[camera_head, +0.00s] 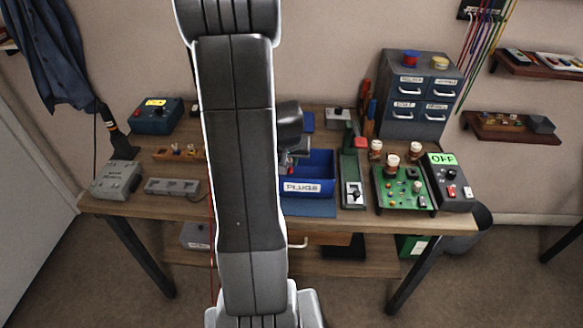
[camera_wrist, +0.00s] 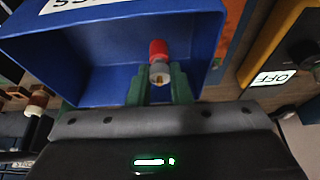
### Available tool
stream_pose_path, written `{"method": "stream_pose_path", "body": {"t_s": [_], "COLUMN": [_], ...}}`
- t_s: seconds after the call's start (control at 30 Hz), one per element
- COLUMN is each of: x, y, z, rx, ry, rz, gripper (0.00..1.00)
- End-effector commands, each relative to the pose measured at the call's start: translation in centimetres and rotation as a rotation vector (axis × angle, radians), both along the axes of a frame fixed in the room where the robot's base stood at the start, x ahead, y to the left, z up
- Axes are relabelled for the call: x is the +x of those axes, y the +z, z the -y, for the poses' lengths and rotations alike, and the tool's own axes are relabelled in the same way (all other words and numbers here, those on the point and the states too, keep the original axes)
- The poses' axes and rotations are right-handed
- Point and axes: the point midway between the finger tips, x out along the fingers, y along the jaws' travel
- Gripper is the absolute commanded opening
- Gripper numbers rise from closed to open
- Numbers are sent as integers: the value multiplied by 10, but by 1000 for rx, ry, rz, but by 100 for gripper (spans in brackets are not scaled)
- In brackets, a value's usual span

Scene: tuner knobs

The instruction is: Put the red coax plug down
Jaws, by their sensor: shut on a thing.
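In the wrist view, the red coax plug (camera_wrist: 158,49) has a red body and a grey metal end. It is held between the green fingers of my gripper (camera_wrist: 159,84), which is shut on it. The plug and fingertips appear over the open blue bin (camera_wrist: 60,52), whose walls surround them in the picture; I cannot tell how deep they reach. In the head view, the blue bin (camera_head: 321,169), labelled PLUGS, stands mid-table. My arm hides part of its left side, and the plug cannot be made out there.
A green slide-like fixture (camera_head: 353,168) stands just right of the bin. Farther right are a green circuit board (camera_head: 402,190) with knobs and a grey box with an OFF display (camera_head: 449,180). A drawer cabinet (camera_head: 420,95) stands behind. Grey boxes (camera_head: 117,180) occupy the left.

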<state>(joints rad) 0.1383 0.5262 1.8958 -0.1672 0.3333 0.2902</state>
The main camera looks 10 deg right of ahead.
Motion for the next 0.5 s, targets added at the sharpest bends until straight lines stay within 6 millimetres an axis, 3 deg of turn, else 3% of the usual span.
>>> {"method": "stream_pose_path", "body": {"t_s": [0.1,0.2,0.5], "x": [-1,-1,0], "y": [-21,-29,-31], "z": [0,0,0], "rx": [0,0,0], "ry": [0,1,1], "rz": [-7,-4,-1], "gripper": [0,0,0]}}
